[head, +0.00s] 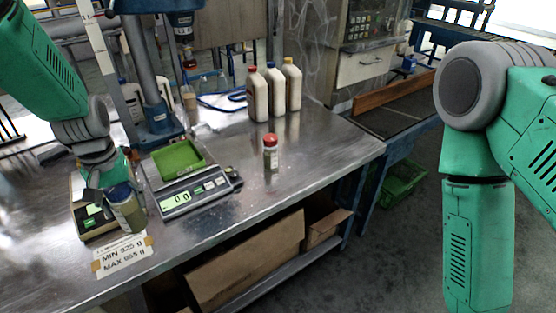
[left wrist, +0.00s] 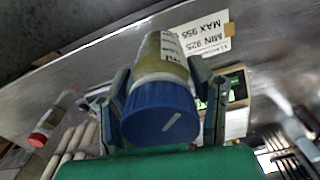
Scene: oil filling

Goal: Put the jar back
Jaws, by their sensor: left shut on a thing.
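A jar with a blue lid and a pale label (head: 128,211) is at the left front of the steel table, leaning slightly. My left gripper (head: 106,188) is shut around it. In the left wrist view the blue lid (left wrist: 161,112) faces the camera, with a finger on each side. I cannot tell whether the jar's base touches the table. Another small jar with a red lid (head: 271,153) stands upright on the table, right of the scale; it also shows in the left wrist view (left wrist: 45,127). My right gripper is out of view; only my right arm shows.
A scale (head: 193,197) carries a green tray (head: 178,159). Several white bottles (head: 275,91) stand at the back. A blue drill-press base (head: 158,134) is behind the scale. Table right of the scale is mostly clear.

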